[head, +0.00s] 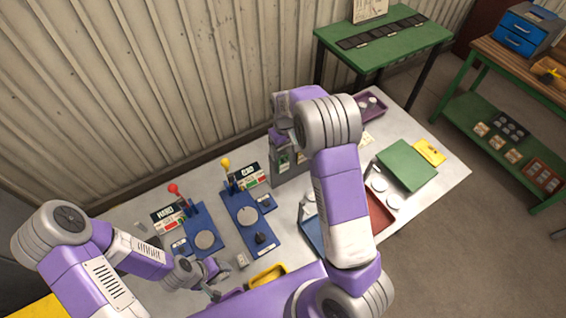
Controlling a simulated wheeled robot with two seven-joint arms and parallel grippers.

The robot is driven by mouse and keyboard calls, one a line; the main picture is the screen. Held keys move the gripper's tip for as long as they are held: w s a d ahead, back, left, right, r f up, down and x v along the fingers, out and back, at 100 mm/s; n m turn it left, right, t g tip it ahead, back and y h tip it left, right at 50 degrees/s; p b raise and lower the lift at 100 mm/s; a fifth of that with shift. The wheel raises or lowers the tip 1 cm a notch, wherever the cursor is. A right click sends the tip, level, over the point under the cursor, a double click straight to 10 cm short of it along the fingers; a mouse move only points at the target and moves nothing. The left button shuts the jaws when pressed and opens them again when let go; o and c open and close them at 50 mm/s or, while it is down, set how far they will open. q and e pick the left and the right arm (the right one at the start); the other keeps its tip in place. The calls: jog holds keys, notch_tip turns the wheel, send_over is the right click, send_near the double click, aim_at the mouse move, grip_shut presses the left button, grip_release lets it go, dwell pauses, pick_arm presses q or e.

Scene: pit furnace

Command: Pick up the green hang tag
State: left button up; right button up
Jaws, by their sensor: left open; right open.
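A small green tag (284,160) shows on the front of a grey upright panel (290,175) near the back middle of the light table. A tan tag (300,157) is beside it, partly hidden by my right arm. My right gripper (281,148) points down right at the green tag and is open; its fingertips are small and partly hidden, so I cannot tell whether they touch the tag. My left gripper (214,291) is open and empty, low over the table's front left, far from the tag.
Two blue lever fixtures, one with a red knob (173,188) and one with a yellow knob (225,163), stand left of the panel. A yellow tray (267,275) is in front. A green lid (407,165) and a yellow card (430,152) lie right of my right arm.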

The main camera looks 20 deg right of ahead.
aim_at(284, 159)
pick_arm(q)
jog(key=shift+w+f, duration=0.15)
jog(key=shift+w, duration=0.2)
pick_arm(e)
jog(key=shift+w+f, duration=0.2)
jog(key=shift+f, duration=0.3)
jog(key=shift+w+f, duration=0.15)
jog(key=shift+f, duration=0.3)
pick_arm(q)
notch_tip(284, 159, down, 2)
jog(key=shift+f+b, duration=0.25)
jog(key=shift+b, duration=1)
pick_arm(e)
notch_tip(284, 159, down, 5)
jog(key=shift+s+f, duration=0.1)
jog(key=shift+f, duration=0.1)
pick_arm(q)
jog(key=shift+f, duration=0.15)
pick_arm(e)
jog(key=shift+f, duration=0.3)
jog(key=shift+r, duration=0.1)
jog(key=shift+c, duration=0.3)
jog(key=c, duration=1)
jog(key=shift+c, duration=0.2)
pick_arm(q)
jog(key=shift+r, duration=0.2)
pick_arm(e)
jog(key=shift+r, duration=0.15)
